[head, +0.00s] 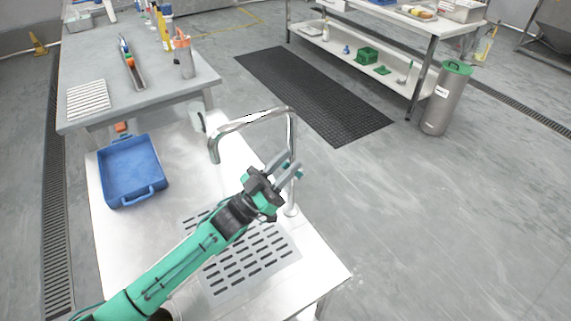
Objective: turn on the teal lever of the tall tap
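The tall tap (292,133) is a chrome gooseneck on the steel counter, its spout curving over to the left. A small teal piece, which looks like its lever (299,172), shows at the tap's post just beyond my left gripper's fingers. My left gripper (291,160) reaches in from the lower left, its two grey fingers apart and pointing at the post. The fingers hide part of the post and lever. I cannot tell whether they touch the lever. My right gripper is not in view.
A blue tray (132,172) sits on the left of the steel counter (118,243). A slotted drain plate (240,264) lies below my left arm. A grey table (88,58) with utensils stands behind. Open floor lies right of the counter, with a bin (446,100) farther off.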

